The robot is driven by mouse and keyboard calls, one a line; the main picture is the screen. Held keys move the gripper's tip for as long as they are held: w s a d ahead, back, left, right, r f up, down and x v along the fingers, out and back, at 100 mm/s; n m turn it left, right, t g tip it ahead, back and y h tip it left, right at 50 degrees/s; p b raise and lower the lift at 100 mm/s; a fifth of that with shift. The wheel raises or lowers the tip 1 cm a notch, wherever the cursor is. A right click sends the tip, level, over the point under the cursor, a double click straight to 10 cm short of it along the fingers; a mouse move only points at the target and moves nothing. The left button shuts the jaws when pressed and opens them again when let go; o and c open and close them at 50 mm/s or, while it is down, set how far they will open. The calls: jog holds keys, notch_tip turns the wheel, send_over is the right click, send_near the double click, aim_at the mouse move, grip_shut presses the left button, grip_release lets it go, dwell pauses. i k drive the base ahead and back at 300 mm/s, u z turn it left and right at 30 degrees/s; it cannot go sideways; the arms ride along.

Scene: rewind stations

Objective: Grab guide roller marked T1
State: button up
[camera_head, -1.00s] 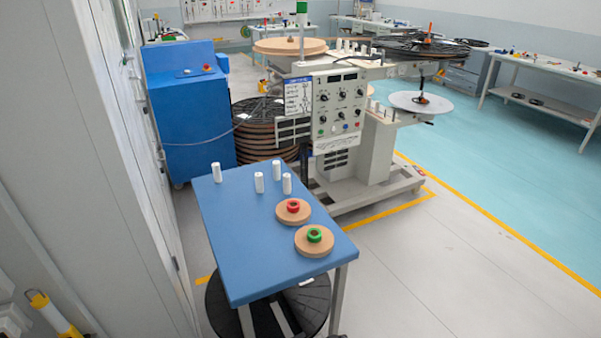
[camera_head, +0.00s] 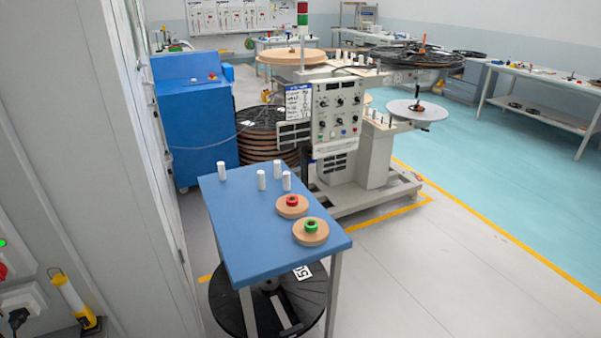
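Several white upright rollers stand on the blue table. One white roller (camera_head: 222,170) is near its far left corner, another white roller (camera_head: 261,180) is in the middle of the far part, and a third white roller (camera_head: 286,181) is just right of that, with part of one more behind it (camera_head: 277,169). No T1 marking is readable at this size. My gripper is not in view, so its state does not show.
On the blue table (camera_head: 240,235) are two tan discs, with a red ring (camera_head: 292,201) and a green ring (camera_head: 311,225). A black reel (camera_head: 228,305) lies below. A rewinding machine (camera_head: 370,160) stands behind; a grey cabinet (camera_head: 110,180) is close at left. Floor at right is clear.

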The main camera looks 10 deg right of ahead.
aim_at(277, 163)
jog(key=z, duration=0.1)
jog(key=k, duration=0.15)
jog(key=u, duration=0.25)
jog(key=i, duration=0.6)
jog(key=u, duration=5)
jog(key=i, duration=0.15)
jog(key=z, duration=3.15)
